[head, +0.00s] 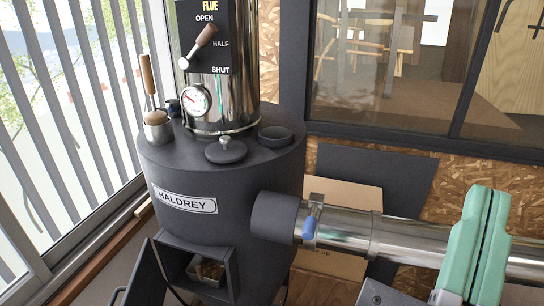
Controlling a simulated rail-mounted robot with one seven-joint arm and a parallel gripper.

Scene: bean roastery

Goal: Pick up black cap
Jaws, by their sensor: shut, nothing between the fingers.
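A black cap (225,151), round and flat with a small knob on top, lies on the dark top of the roaster (160,160), in front of the shiny metal column. A short black open ring or cup (275,136) stands to its right, apart from it. My gripper (487,192) has green fingers and is at the lower right, in front of the metal pipe in the picture. Its fingers are together, pointing up, with nothing between them. It is well to the right of the black cap and does not touch it.
A metal scoop with a wooden handle (157,128) stands at the roaster's left. A flue lever (200,42) and a gauge (195,99) are on the column (232,95). A thick metal pipe (400,238) runs right from the roaster. Window bars are at left.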

